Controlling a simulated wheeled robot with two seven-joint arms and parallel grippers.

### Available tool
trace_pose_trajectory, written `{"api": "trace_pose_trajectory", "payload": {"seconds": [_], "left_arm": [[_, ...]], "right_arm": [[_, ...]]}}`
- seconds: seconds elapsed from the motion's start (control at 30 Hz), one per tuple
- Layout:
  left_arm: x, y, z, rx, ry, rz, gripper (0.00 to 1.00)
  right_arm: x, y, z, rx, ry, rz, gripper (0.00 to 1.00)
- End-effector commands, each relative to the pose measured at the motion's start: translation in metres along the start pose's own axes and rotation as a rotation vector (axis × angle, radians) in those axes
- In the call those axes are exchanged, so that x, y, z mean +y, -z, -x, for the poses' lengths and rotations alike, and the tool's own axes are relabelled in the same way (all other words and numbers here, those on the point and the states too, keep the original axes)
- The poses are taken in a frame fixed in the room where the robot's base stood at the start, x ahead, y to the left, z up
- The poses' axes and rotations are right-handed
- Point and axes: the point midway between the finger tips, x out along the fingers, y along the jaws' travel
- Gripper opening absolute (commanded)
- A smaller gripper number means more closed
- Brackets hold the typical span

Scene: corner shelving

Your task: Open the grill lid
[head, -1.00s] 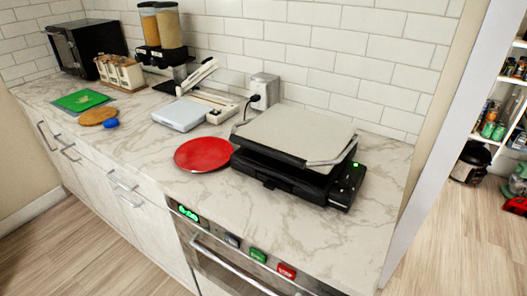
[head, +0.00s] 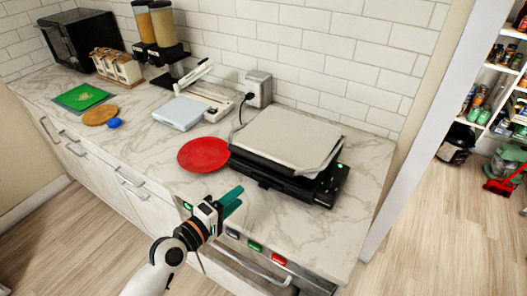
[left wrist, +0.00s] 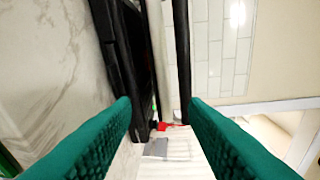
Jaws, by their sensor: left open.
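The grill (head: 290,187) stands on the marble counter, with a black base and a flat light-grey lid (head: 287,138). The lid lies down over the base. My left gripper (head: 233,201) is in front of the grill, by the counter's front edge, with green fingers pointing up and right. It is apart from the grill. In the left wrist view the two green fingers of my left gripper (left wrist: 160,115) are spread with nothing held between them. Dark parts of the grill (left wrist: 122,60) show ahead, seen sideways. My right gripper is not in view.
A red plate (head: 204,154) lies left of the grill. A wall outlet box (head: 259,88) with a black plug is behind it. An oven front with coloured knobs (head: 254,246) is below the counter edge. The counter right of the grill is clear.

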Motion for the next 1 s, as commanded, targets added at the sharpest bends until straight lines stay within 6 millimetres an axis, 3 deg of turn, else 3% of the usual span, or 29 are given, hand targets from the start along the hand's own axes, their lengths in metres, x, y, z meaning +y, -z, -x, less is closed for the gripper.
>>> {"api": "trace_pose_trajectory", "payload": {"seconds": [0.03,0.17,0.37,0.7,1.0], "left_arm": [[-0.015,-0.006,-0.003,-0.006,0.041,0.048,0.40],[-0.031,-0.011,-0.009,-0.014,0.090,0.120,0.40],[-0.035,-0.012,-0.035,-0.015,0.093,0.122,0.40],[-0.039,-0.013,-0.101,-0.016,0.090,0.119,0.40],[-0.040,-0.014,-0.125,-0.016,0.090,0.118,0.40]], "right_arm": [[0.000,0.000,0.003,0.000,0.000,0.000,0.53],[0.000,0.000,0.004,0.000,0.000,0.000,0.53],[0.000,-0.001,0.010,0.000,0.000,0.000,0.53],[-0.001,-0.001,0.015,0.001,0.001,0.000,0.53],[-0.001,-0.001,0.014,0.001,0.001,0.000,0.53]]}}
